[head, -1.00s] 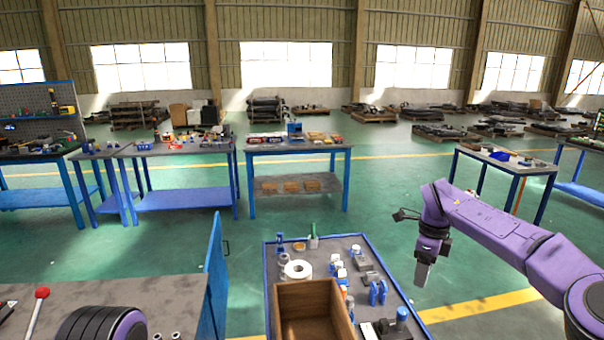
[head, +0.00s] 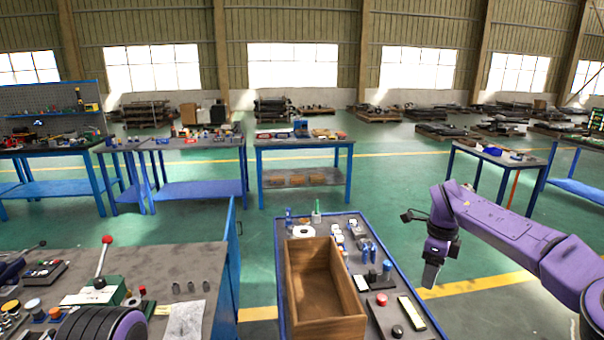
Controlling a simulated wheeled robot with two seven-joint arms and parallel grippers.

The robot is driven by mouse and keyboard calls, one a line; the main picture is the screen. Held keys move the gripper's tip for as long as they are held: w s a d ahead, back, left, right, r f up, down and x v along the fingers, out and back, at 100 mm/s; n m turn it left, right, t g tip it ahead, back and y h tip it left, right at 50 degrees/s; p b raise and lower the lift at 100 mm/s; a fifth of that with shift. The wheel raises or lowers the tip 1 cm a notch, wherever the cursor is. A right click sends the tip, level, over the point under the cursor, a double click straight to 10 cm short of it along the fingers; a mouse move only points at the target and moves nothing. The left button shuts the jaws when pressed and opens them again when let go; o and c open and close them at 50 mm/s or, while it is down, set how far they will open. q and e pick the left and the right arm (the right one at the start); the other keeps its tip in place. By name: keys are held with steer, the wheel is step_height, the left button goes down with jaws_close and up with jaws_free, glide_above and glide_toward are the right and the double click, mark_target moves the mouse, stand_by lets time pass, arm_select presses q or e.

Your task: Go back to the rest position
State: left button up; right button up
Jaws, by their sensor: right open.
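My right gripper (head: 432,274) hangs at the end of the purple right arm, to the right of the cart (head: 371,240). It points down over the green floor, is open and holds nothing that I can see. My left gripper does not show; only a dark ribbed and purple part of my left arm shows at the bottom left. A brown wooden box (head: 352,309), open at the top and empty as far as I can see, stands on the cart.
A grey workbench (head: 165,262) with a red-knobbed lever (head: 103,262) and small parts is at the lower left. The cart also carries a white tape roll (head: 303,231), blue parts and a red button. Blue-legged tables stand behind. Green floor is clear between them.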

steer(key=s+a+f+n+t+h+b, duration=0.1)
steer(key=s+a+f+n+t+h, duration=0.15)
steer(key=f, duration=0.65)
steer(key=s+a+f+n+t+h+b, duration=0.1)
steer(key=s+f+n+t+h, duration=0.2)
steer(key=f, duration=0.5)
steer(key=s+a+f+n+t+h+b, duration=0.2)
steer(key=s+f, duration=0.2)
steer(key=f, duration=0.5)
steer(key=s+a+f+n+g+y+b, duration=0.1)
steer(key=s+f+n+y, duration=0.1)
steer(key=s+f+n, duration=0.5)
steer(key=s+f+y+b, duration=0.2)
steer(key=s+f, duration=0.3)
steer(key=s, duration=0.7)
arm_select(q)
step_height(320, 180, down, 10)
steer(key=b, duration=0.3)
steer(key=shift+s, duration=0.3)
arm_select(e)
steer(key=s+d+f+n+g, duration=0.1)
steer(key=s+d+f+n, duration=0.1)
steer(key=s, duration=0.5)
steer(key=s+d+f+n+g, duration=0.2)
steer(key=s+d, duration=0.1)
steer(key=s, duration=0.5)
steer(key=shift+s+f, duration=0.25)
